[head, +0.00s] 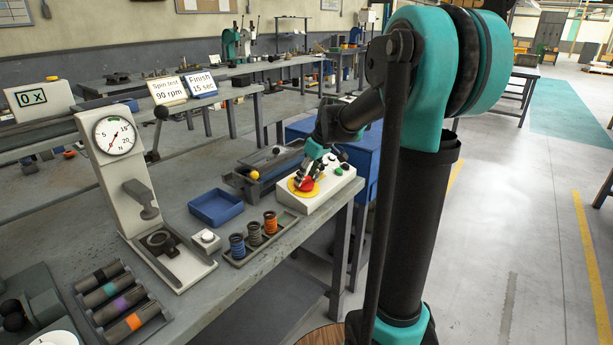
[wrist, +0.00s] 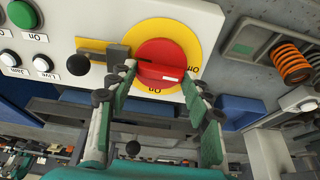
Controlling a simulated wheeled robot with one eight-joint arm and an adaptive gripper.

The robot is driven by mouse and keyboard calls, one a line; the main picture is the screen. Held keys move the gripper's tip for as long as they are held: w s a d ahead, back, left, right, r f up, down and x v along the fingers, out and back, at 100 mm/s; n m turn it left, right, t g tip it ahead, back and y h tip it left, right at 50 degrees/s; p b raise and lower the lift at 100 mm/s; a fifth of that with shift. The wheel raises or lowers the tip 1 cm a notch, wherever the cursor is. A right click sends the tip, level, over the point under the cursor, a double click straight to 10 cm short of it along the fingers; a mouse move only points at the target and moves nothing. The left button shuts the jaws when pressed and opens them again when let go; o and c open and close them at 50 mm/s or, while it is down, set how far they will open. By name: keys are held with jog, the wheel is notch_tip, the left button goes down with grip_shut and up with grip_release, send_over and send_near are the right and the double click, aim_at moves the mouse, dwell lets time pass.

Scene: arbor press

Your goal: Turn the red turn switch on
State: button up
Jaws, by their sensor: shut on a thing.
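The red turn switch (wrist: 165,60) sits on a round yellow plate (wrist: 206,33) on the white control box (wrist: 110,14). The box (head: 325,195) stands at the right end of the bench.
A green button (wrist: 23,14), white buttons (wrist: 11,57) and a black knob (wrist: 78,65) sit near my fingers on the box. A rack of springs (head: 262,236), a blue tray (head: 216,207) and a press (head: 125,165) stand to the left.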

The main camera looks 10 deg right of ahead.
jog(key=m, duration=0.9)
jog(key=shift+h, duration=0.4)
jog(key=m, duration=0.4)
jog(key=shift+w, duration=0.1)
jog(key=shift+m+h, duration=0.4)
jog(key=shift+m, duration=1.8)
jog(key=o, duration=1.2)
jog(key=shift+c, duration=0.2)
